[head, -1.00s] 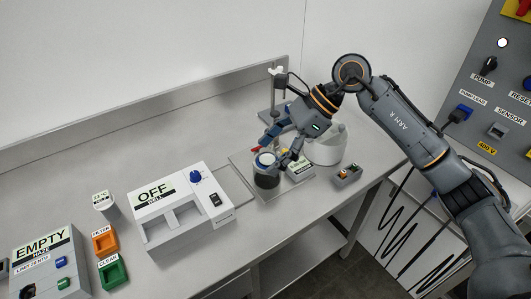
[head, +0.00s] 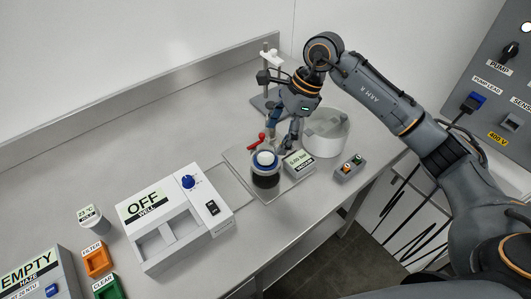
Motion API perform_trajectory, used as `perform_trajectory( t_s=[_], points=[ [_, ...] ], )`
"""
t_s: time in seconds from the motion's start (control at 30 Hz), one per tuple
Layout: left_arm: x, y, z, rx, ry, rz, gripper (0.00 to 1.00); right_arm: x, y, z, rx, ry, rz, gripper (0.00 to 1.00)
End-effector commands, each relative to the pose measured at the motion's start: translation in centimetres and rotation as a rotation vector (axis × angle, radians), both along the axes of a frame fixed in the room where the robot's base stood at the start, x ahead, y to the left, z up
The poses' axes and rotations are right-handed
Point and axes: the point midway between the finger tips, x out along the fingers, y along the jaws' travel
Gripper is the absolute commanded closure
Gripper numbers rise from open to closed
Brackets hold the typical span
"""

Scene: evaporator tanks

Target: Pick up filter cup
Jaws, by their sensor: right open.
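A dark cup with a blue rim and a white top (head: 265,171), which looks like the filter cup, stands upright on a grey plate (head: 286,190) on the bench. My right gripper (head: 282,139) is open and empty, pointing down just behind the cup and apart from it. A red lever (head: 262,141) shows between the gripper and the cup. My left gripper is not in view.
A small "VACUUM" display (head: 299,162) stands right of the cup, with a white round vessel (head: 326,133) behind it. A button box (head: 350,168) is farther right. An "OFF" well unit (head: 175,222) and an orange "FILTER" tray (head: 96,261) are left.

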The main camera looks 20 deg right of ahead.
Motion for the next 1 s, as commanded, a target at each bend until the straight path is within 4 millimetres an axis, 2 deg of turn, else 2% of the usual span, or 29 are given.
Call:
perform_trajectory(
  t_s=[0.13,0.27,0.4,0.6,0.83,1.0],
  points=[
    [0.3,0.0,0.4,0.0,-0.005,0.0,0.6,0.0,0.5,-1.1,0.0,0.001,0.0,0.26],
    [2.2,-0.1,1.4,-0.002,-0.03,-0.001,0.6,-0.1,1.1,-1.8,0.001,0.003,0.002,0.26],
    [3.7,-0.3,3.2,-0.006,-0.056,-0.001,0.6,-0.2,2.4,-3.4,0.002,0.006,0.001,0.26],
    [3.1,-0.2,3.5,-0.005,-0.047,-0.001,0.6,0.0,3.1,-5.6,0.002,0.0,0.0,0.26],
    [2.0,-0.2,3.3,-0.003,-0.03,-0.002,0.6,0.0,3.0,-5.8,0.0,-0.001,0.001,0.26],
    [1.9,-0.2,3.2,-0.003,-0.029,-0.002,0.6,0.0,3.0,-5.8,0.0,-0.001,0.001,0.6]
  ],
)
